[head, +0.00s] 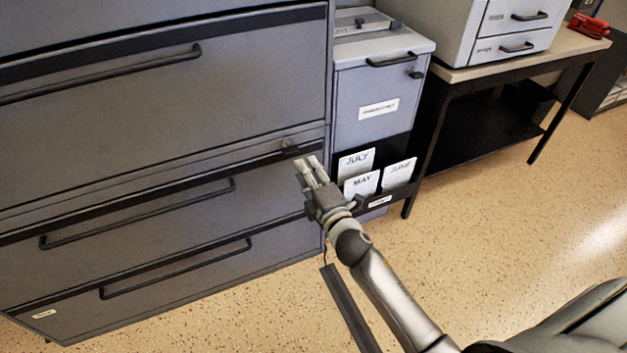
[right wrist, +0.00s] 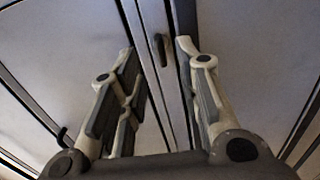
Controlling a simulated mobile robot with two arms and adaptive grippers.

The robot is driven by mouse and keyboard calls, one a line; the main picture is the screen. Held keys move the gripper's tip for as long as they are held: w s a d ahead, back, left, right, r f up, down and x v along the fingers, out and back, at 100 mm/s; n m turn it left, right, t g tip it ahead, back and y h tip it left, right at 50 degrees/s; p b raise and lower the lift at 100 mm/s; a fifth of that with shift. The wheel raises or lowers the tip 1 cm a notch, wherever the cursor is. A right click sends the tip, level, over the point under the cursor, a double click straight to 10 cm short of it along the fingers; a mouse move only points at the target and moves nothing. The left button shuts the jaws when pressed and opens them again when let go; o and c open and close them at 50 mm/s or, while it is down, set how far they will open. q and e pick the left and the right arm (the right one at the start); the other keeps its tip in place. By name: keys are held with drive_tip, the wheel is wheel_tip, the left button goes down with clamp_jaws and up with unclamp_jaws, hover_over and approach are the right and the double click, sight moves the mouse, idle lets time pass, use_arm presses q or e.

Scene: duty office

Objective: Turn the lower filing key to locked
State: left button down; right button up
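The lower filing key (head: 290,149) is a small dark tab in a lock on the strip between two drawers of the grey filing cabinet (head: 120,130), near its right edge. In the right wrist view the key (right wrist: 161,49) shows as a dark, narrow piece between and beyond the two fingertips. My right gripper (head: 308,165) is open and empty, its fingertips just below and right of the key. In the right wrist view the fingers (right wrist: 157,52) stand on either side of the key, with a gap on each side. My left gripper is not in view.
The drawer handles (head: 145,214) stick out from the cabinet front. To the right stand a grey box unit (head: 362,85) with month cards (head: 361,184) and a table (head: 468,70) bearing a small drawer unit (head: 490,38) and a red object (head: 590,25). The speckled floor (head: 500,230) at right is clear.

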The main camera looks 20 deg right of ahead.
drive_tip(key=shift+s+d, duration=0.1)
drive_tip(key=shift+s, duration=1.35)
